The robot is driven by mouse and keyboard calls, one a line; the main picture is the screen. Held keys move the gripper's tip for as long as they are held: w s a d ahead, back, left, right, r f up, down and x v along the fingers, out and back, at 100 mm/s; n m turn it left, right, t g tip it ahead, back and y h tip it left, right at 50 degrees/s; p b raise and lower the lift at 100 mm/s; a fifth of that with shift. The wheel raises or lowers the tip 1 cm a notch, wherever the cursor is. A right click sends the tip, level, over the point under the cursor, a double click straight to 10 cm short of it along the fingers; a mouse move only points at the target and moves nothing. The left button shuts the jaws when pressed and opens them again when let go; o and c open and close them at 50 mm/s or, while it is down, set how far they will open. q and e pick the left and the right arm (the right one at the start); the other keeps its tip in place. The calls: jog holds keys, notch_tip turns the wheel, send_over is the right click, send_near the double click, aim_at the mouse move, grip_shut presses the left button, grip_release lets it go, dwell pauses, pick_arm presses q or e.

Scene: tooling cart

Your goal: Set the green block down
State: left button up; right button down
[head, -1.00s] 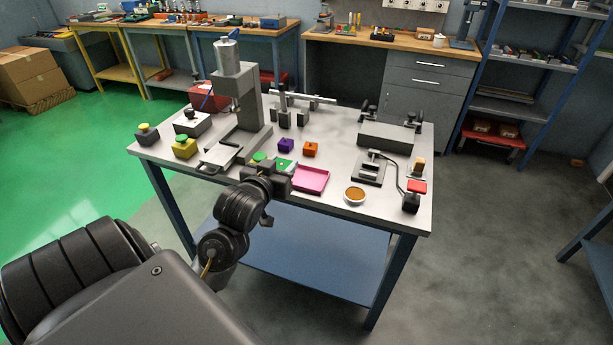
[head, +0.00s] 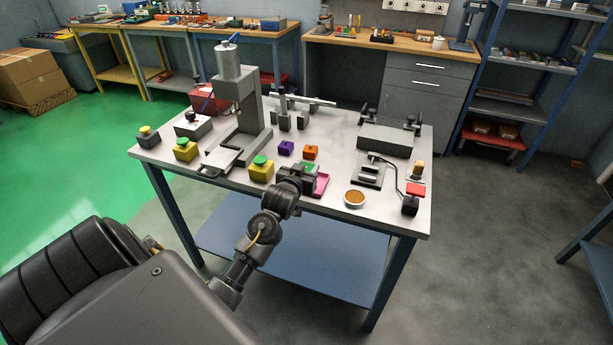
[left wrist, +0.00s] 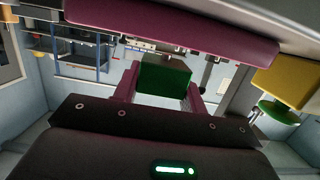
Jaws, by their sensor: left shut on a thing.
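The green block (head: 310,167) is between the fingers of my left gripper (head: 304,170). It also shows in the left wrist view (left wrist: 165,77), gripped between the two fingers. The gripper is shut on it, over the pink tray (head: 321,186), which is partly hidden by the gripper. In the left wrist view the tray (left wrist: 170,34) is a broad magenta band close to the block. I cannot tell whether the block touches the tray. My right gripper is in neither current view.
A yellow box with a green button (head: 261,170) stands left of the gripper. A purple block (head: 286,148) and an orange block (head: 311,152) lie behind it. A round dish (head: 355,198) is to the right. A grey press (head: 240,110) stands at the back left.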

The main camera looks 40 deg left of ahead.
pick_arm(q)
jog(key=shift+f+p, duration=0.4)
jog(key=shift+f, duration=1.1)
jog(key=shift+f, duration=0.15)
jog(key=o, duration=1.2)
jog(key=shift+c, duration=0.2)
jog(key=b+v, duration=0.1)
jog(key=v, duration=1.1)
